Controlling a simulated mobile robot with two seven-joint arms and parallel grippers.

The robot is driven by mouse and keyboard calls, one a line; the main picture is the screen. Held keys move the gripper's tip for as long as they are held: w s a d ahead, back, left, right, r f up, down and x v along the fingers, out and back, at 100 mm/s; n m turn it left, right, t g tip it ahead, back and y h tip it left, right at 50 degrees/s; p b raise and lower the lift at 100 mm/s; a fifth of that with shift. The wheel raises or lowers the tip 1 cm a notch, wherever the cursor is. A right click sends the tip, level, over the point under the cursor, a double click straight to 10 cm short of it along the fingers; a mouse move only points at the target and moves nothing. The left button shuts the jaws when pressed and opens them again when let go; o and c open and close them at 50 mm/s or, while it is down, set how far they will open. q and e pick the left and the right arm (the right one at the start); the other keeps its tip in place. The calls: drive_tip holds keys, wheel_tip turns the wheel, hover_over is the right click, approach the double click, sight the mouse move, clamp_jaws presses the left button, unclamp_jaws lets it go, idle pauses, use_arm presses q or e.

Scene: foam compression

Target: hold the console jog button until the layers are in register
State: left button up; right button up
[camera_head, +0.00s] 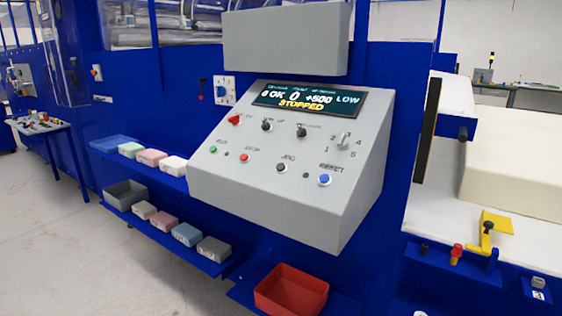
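The grey console (290,205) with a sloped face is mounted on the blue machine, near the middle of the view. Its jog button (281,168) is a small dark button under the label JOG, between the red stop button (244,157) and the blue reset button (325,180). The console display (308,98) shows yellow "STOPPED" below a line reading roughly "0 OK 0 +500 LOW". A cream foam block (520,165) lies on the white bed at the right; separate layers cannot be made out. Neither of my grippers is in view.
Two blue shelves at the left carry foam samples (186,234) and a grey bin (126,194). A red bin (291,290) sits below the console. A yellow bracket (488,232) stands on the bed's edge. The floor (60,250) at the left is clear.

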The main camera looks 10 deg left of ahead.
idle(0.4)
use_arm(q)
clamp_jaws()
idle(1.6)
